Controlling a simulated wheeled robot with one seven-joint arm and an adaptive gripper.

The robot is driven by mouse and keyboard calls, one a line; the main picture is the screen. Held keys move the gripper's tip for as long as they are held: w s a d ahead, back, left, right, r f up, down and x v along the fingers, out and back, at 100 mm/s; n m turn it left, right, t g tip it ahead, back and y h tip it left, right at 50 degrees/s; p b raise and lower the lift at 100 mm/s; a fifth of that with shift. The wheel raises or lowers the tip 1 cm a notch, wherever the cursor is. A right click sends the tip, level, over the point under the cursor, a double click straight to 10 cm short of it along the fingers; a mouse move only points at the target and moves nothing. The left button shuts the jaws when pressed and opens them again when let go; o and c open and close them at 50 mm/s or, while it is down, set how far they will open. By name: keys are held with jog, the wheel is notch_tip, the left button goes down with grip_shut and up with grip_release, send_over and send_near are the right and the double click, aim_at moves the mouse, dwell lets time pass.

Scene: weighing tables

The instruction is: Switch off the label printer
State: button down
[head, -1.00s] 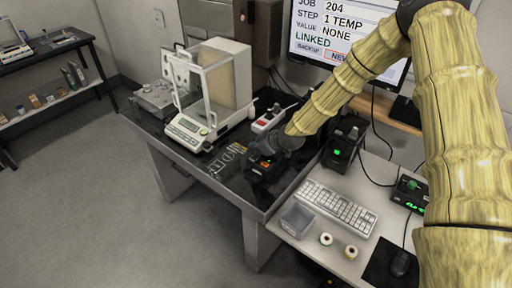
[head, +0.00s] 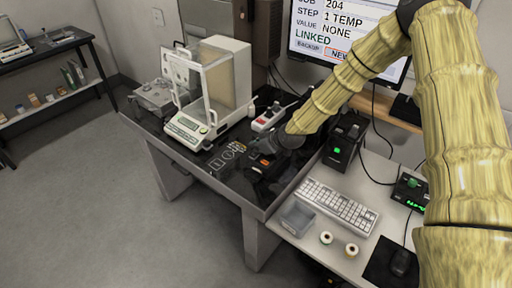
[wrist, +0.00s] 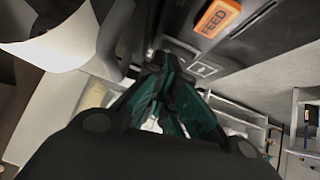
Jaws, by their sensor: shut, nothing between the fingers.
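The label printer (head: 262,172) is a black box on the dark table, partly hidden by my gripper and forearm in the head view. Its orange FEED button (wrist: 217,18) shows at the top of the wrist view. A small panel with a white symbol (wrist: 203,69) lies just right of my fingertips there. My gripper (wrist: 158,68) is shut and empty, its dark teal fingers pointing at the printer's dark face near that panel. Whether the tips touch it I cannot tell. In the head view my gripper (head: 277,154) is a dark shape over the printer.
A balance with a glass draft shield (head: 190,130) stands left of the printer. A red-and-white power strip (head: 268,117) lies behind it. A black box with a green light (head: 340,148) stands to the right.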

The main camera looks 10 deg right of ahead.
aim_at(253, 156)
jog(key=shift+s+a, duration=0.1)
jog(key=shift+s, duration=0.05)
jog(key=shift+s+a, duration=0.35)
jog(key=shift+a, duration=0.2)
notch_tip(253, 156, up, 4)
jog(key=shift+a+f+p, duration=0.1)
jog(key=shift+a+p, duration=0.05)
jog(key=shift+p, duration=0.8)
jog(key=b+v, duration=0.3)
jog(key=v, duration=0.7)
jog(key=shift+b, duration=0.35)
jog(key=shift+s, duration=0.15)
